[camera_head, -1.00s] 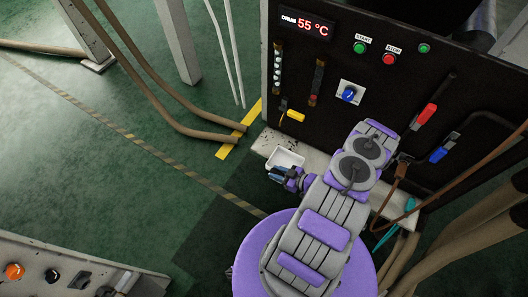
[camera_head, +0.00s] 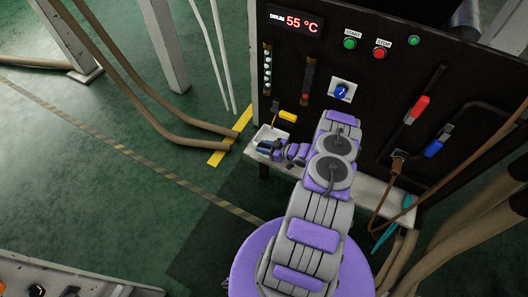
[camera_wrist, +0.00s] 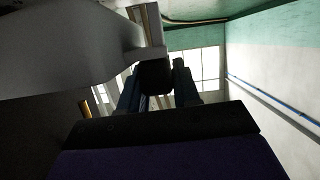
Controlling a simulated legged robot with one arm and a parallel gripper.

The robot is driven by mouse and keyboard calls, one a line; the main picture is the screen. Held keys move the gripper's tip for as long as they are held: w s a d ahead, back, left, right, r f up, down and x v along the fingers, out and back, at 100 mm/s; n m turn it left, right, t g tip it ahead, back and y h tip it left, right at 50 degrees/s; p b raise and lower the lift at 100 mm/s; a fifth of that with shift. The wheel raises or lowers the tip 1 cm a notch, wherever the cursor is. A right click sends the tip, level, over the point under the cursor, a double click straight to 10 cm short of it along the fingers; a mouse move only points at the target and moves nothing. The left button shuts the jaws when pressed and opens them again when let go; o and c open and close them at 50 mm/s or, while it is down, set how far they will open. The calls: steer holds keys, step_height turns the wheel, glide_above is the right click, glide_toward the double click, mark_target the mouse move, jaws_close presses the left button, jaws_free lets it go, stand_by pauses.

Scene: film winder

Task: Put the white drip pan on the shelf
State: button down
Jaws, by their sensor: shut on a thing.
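The white drip pan (camera_head: 266,132) is at the left end of the pale shelf (camera_head: 372,184), below the yellow-handled valve (camera_head: 287,116). My gripper (camera_head: 266,146) is shut on the pan's near side. I cannot tell whether the pan rests on the shelf or is held just above it. In the wrist view the pan (camera_wrist: 60,50) is a large pale shape at the upper left, and the dark fingers of my gripper (camera_wrist: 158,85) reach its edge. The pan's inside is mostly hidden there.
The black panel (camera_head: 390,100) rises behind the shelf, with a blue knob (camera_head: 341,92), a red-handled lever (camera_head: 417,110) and a blue-handled lever (camera_head: 434,148). Brown hoses (camera_head: 150,105) lie to the left. The green floor (camera_head: 120,190) at left is open.

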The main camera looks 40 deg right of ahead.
steer(key=f, duration=0.2)
steer(key=d+f+b, duration=0.1)
steer(key=f, duration=0.1)
steer(key=shift+w, duration=0.1)
steer(key=c, duration=1)
jaws_free()
steer(key=shift+a+r, duration=0.2)
steer(key=shift+a, duration=0.15)
steer(key=shift+o, duration=1)
steer(key=shift+d, duration=0.15)
steer(key=shift+s+d, duration=0.2)
steer(key=shift+s, duration=0.05)
steer(key=p+v, duration=0.2)
steer(key=v, duration=0.9)
steer(key=shift+s+p, duration=0.25)
steer(key=shift+p, duration=0.05)
